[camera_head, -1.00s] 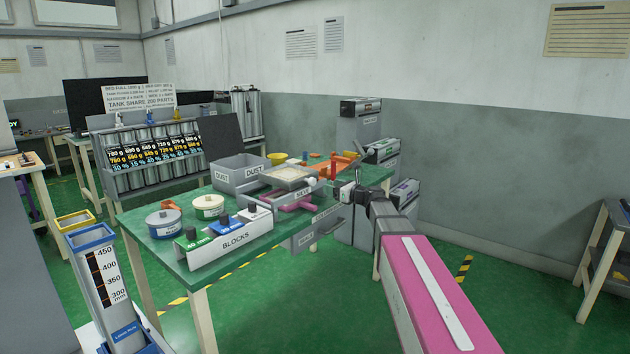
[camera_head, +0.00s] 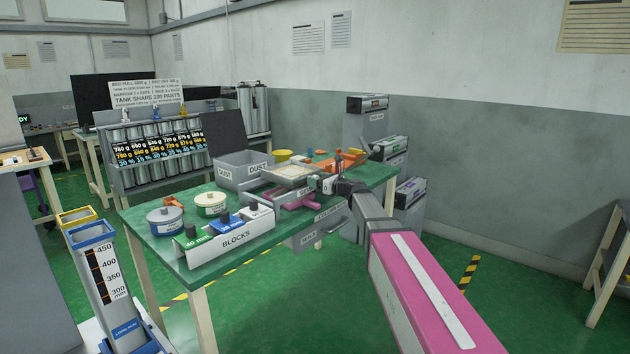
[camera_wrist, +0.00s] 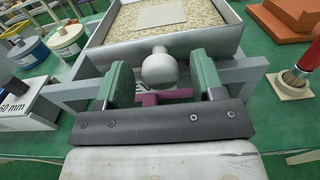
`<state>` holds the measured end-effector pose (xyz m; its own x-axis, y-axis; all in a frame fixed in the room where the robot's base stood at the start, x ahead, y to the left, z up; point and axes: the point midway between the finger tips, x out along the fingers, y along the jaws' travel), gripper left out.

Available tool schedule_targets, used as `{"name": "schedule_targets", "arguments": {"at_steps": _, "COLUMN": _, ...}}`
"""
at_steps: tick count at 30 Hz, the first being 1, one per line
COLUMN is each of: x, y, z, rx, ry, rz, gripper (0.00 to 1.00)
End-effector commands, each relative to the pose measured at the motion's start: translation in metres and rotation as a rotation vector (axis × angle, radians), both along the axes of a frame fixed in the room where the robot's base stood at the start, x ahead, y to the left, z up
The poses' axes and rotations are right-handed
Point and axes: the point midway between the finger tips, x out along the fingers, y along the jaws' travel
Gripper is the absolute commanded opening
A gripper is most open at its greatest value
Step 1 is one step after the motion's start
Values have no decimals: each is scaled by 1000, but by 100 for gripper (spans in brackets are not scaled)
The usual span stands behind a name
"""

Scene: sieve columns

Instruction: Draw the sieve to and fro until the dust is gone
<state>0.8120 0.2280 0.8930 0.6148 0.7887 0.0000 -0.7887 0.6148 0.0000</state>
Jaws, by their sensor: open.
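The sieve (camera_head: 288,173) is a grey tray on a frame on the green table. In the wrist view the sieve (camera_wrist: 120,47) holds speckled tan material with a pale flat square on it. Its round white knob (camera_wrist: 159,68) sits on the near wall. My gripper (camera_wrist: 158,82) is open, with a green pad on each side of the knob and a visible gap to both. In the head view my gripper (camera_head: 328,184) is at the sieve's right side. Dust cannot be told from the grains.
A BLOCKS rack (camera_head: 232,237) and two round tins, blue (camera_head: 165,220) and cream (camera_head: 210,203), stand at the left on the table. Orange parts (camera_head: 340,160) lie toward the back. A pink part (camera_wrist: 165,97) shows below the knob. Free tabletop is narrow around the sieve.

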Motion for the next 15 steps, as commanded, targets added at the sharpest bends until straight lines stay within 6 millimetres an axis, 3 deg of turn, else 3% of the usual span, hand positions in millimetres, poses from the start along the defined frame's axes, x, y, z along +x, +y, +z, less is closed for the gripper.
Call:
{"name": "schedule_targets", "arguments": {"at_steps": 6, "x": 9, "y": 12, "z": 0, "rx": 0, "ry": 0, "rz": 0, "gripper": 62}}
{"name": "schedule_targets", "arguments": {"at_steps": 15, "x": 9, "y": 13, "z": 0, "rx": 0, "ry": 0, "rz": -1, "gripper": 58}}
